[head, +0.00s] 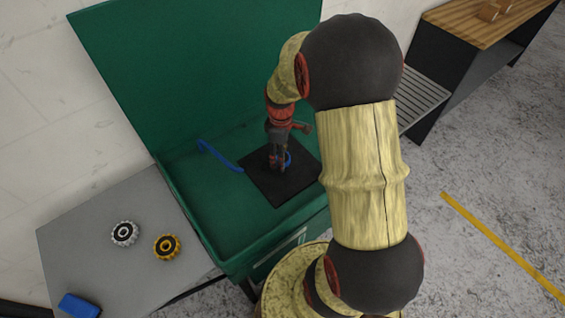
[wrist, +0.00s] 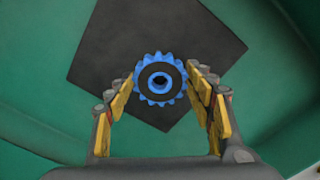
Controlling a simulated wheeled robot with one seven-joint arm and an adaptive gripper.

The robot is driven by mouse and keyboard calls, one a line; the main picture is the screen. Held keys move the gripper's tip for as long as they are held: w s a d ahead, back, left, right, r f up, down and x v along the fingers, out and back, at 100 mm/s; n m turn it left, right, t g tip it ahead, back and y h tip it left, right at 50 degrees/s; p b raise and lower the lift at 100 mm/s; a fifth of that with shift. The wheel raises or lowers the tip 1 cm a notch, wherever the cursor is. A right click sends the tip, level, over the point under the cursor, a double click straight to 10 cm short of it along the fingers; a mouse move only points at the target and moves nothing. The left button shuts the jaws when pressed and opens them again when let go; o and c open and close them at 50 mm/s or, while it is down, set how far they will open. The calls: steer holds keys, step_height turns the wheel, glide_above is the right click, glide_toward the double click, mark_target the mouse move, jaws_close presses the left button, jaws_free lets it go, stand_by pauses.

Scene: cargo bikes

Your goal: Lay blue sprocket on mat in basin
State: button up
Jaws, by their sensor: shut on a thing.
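The blue sprocket (wrist: 160,80) is between my gripper's fingertips in the wrist view. In the head view it shows as a small blue shape (head: 287,159), partly hidden by my fingers. My gripper (head: 278,165) points down and is shut on the sprocket, over the black mat (head: 268,186). The mat (wrist: 110,50) lies on the floor of the green basin (head: 205,195). The sprocket appears flat and lies over the mat in both views; I cannot tell whether it touches the mat.
A blue curved tube or brush (head: 219,156) is in the basin left of the mat. A grey table (head: 90,220) at left holds a silver sprocket (head: 124,233), a yellow sprocket (head: 167,246) and a blue block (head: 79,305). A raised green lid (head: 190,65) stands behind the basin.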

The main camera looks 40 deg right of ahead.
steer(key=shift+w+d+f, duration=0.3)
steer(key=shift+d+f, duration=0.25)
steer(key=shift+f, duration=0.1)
steer(key=shift+w+d+f+b, duration=0.15)
steer(key=shift+f+b, duration=0.55)
steer(key=shift+f, duration=1)
steer(key=shift+f, duration=0.15)
steer(key=o, duration=1.5)
steer(key=shift+o, duration=0.2)
